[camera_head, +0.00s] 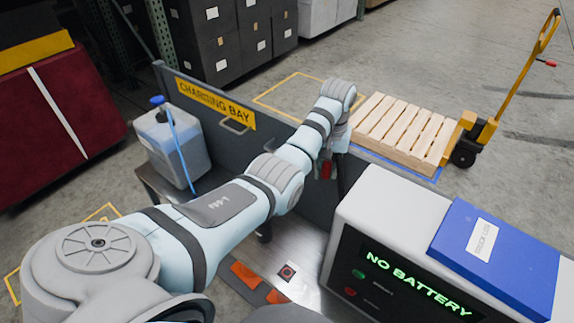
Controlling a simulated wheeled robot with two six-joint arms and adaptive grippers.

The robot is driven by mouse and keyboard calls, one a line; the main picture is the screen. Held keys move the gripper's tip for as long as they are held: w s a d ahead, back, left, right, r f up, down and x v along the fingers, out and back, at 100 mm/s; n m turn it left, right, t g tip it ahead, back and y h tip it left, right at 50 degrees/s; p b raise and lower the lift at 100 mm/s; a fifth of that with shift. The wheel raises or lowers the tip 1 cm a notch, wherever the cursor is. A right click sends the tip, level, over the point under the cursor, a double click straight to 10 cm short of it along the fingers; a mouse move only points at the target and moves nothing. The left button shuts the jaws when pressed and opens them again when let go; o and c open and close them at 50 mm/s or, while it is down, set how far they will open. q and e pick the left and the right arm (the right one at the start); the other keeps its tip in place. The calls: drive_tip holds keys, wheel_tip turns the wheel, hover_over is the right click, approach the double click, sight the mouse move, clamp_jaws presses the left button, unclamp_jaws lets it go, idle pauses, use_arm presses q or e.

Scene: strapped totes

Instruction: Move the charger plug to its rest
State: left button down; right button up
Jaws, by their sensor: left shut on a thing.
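My left arm reaches from the lower left across the bench. Its gripper (337,180) points down at the far side, beside the charger cabinet, and is mostly hidden by its own wrist and the dim background. It is shut on the charger plug (326,170), of which only a small red part shows. The plug's rest cannot be made out clearly. My right gripper is not in view.
The grey charger cabinet (370,213) reads "NO BATTERY" and carries a blue binder (490,262). A dark "CHARGING BAY" panel (275,147) stands behind the arm. A fluid jug (165,150) stands left. Orange pieces (245,274) lie on the metal bench (312,262).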

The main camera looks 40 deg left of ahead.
use_arm(q)
drive_tip(key=s+f+m, duration=0.1)
drive_tip(key=s+f, duration=0.2)
drive_tip(key=f, duration=0.4)
drive_tip(key=s+f+m, duration=0.1)
drive_tip(key=s+f, duration=0.2)
drive_tip(key=f, duration=0.4)
drive_tip(key=m, duration=0.2)
hover_over(287, 273)
wheel_tip(287, 273, down, 12)
drive_tip(key=shift+a+r, duration=0.1)
wheel_tip(287, 273, down, 6)
drive_tip(key=b, duration=0.6)
drive_tip(key=shift+b, duration=0.35)
drive_tip(key=shift+r, duration=0.1)
drive_tip(key=shift+p, duration=0.9)
drive_tip(key=shift+f+b, duration=0.45)
drive_tip(key=shift+f, duration=0.15)
drive_tip(key=c, duration=1.3)
unclamp_jaws()
